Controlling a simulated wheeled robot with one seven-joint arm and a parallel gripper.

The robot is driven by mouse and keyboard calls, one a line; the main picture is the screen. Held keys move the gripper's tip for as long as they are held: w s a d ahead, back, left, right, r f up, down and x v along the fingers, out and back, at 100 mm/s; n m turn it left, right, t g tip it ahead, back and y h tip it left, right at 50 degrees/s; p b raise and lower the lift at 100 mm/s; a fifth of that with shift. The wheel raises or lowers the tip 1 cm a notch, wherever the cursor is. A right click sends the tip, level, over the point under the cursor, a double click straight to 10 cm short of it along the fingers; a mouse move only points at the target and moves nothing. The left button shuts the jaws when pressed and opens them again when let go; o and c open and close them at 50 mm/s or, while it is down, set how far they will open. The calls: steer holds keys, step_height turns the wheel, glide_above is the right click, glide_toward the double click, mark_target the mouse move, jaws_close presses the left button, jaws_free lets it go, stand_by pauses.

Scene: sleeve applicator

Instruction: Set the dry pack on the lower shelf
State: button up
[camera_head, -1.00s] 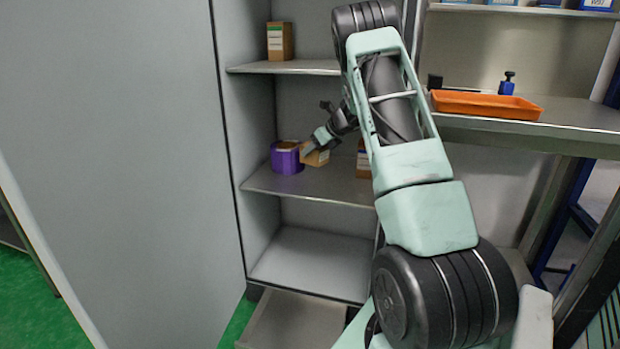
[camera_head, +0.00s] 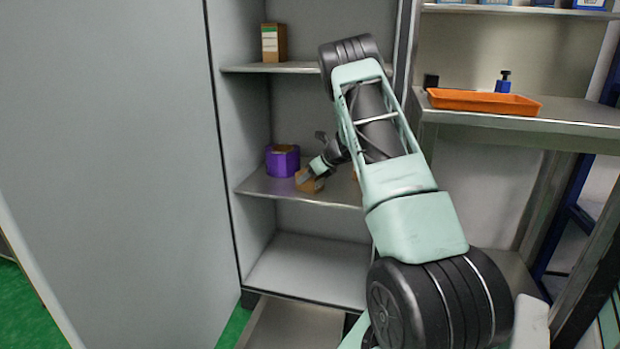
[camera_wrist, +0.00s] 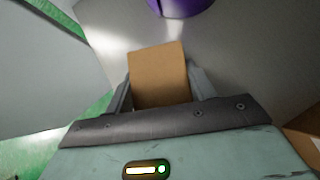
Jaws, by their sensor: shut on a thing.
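My gripper (camera_head: 314,174) is shut on a small brown cardboard box, which I take to be the dry pack (camera_head: 309,185). The box also shows between the fingers in the wrist view (camera_wrist: 158,75). It is at the middle shelf (camera_head: 262,186) of the open cabinet, near the front edge and just in front of a purple container (camera_head: 283,161). I cannot tell whether its base touches the shelf. A lower level (camera_head: 305,270) of the cabinet is bare. The purple container's edge shows at the top of the wrist view (camera_wrist: 180,5).
A brown box with a green and white label (camera_head: 273,43) stands on the upper shelf (camera_head: 270,68). Another brown box, mostly hidden by my arm, stands right of my gripper. A large grey door panel (camera_head: 110,150) is at left. An orange tray (camera_head: 480,102) lies on the right bench.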

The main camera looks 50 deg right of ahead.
steer(key=shift+f, duration=0.1)
steer(key=o, duration=1.1)
steer(key=shift+c, duration=0.2)
